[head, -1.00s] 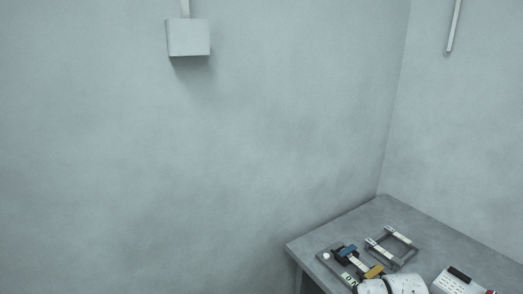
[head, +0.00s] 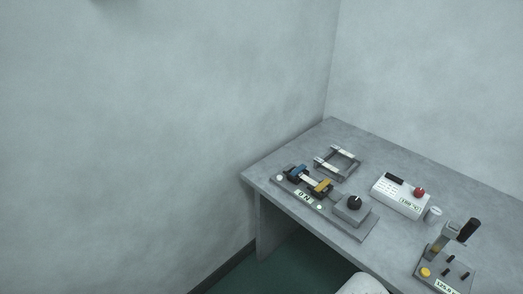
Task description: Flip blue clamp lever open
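The blue clamp lever (head: 298,170) is at the left end of a grey clamp fixture (head: 333,216) on the table. A pale strip lies between it and a yellow clamp part (head: 323,186). The blue part looks small here, and I cannot tell whether it is up or down. My gripper is not in view; only a white rounded part of my own body shows at the bottom edge.
The grey table (head: 290,155) stands in the room corner. A dark knob (head: 354,203) sits on the fixture's right end. Behind is a metal frame (head: 338,160). To the right are a white box with a red button (head: 419,192), a small cup (head: 433,214) and a press-like device (head: 450,255).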

